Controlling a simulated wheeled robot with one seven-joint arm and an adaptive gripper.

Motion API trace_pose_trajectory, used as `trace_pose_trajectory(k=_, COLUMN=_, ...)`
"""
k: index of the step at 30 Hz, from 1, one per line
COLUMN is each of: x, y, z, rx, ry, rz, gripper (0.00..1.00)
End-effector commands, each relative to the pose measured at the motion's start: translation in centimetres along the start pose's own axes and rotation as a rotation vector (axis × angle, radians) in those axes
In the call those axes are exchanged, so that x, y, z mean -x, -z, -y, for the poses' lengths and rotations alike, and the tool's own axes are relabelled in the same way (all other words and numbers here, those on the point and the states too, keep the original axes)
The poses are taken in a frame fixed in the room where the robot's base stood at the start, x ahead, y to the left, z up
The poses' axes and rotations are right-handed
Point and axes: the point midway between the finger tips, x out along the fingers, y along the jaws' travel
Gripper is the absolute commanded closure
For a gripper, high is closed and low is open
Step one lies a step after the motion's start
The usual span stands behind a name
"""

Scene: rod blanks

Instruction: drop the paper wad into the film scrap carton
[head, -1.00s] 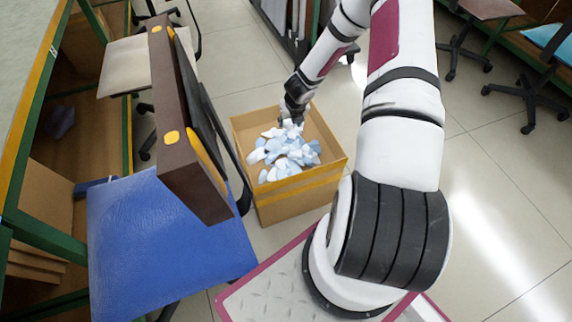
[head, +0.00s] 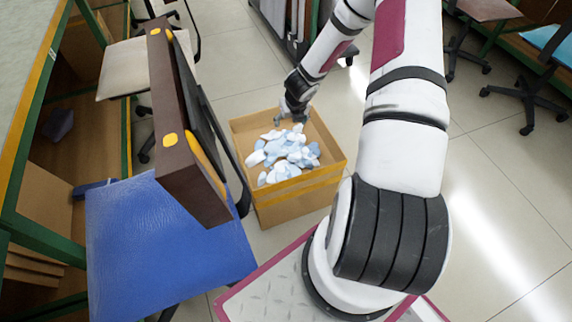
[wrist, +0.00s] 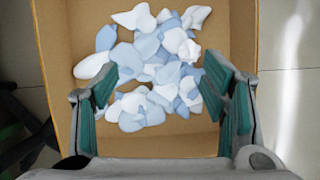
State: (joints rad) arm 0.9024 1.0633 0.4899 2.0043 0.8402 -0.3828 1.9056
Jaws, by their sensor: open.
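The film scrap carton (head: 298,205) is an open brown box on the floor with a yellow band near its rim. A loose heap of white and light blue pieces (head: 286,158) lies on its bottom. My gripper (head: 291,117) is over the carton, toward its far side. In the wrist view, my gripper (wrist: 160,75) is open, with its green-padded fingers wide apart above the heap (wrist: 150,45) and nothing held between them. The carton's bare inner floor (wrist: 62,45) shows around the heap. I cannot tell the paper wad apart from the white pieces in the carton.
A blue chair seat (head: 165,245) stands left of the carton, with a dark brown case-like object (head: 190,170) close to the carton's left side. A green-framed bench (head: 30,110) is at far left.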

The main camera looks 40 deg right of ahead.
Motion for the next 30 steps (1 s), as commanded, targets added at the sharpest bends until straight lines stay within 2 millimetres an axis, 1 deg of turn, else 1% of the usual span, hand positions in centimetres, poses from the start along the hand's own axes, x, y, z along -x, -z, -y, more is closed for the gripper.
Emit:
trace_pose_trajectory(k=1, x=1.2, y=-0.2, z=0.1, rx=0.001, ry=0.001, rz=0.003, gripper=0.33)
trace_pose_trajectory(k=6, x=4.6, y=-0.1, z=0.1, rx=0.001, ry=0.002, rz=0.003, gripper=0.33)
trace_pose_trajectory(k=12, x=7.5, y=-0.1, z=0.1, rx=0.001, ry=0.001, rz=0.002, gripper=0.33)
trace_pose_trajectory(k=18, x=8.8, y=0.0, z=0.0, rx=-0.001, ry=0.000, rz=0.000, gripper=0.33)
trace_pose_trajectory(k=30, x=8.9, y=0.0, z=0.0, rx=-0.001, ry=0.000, rz=0.000, gripper=0.33)
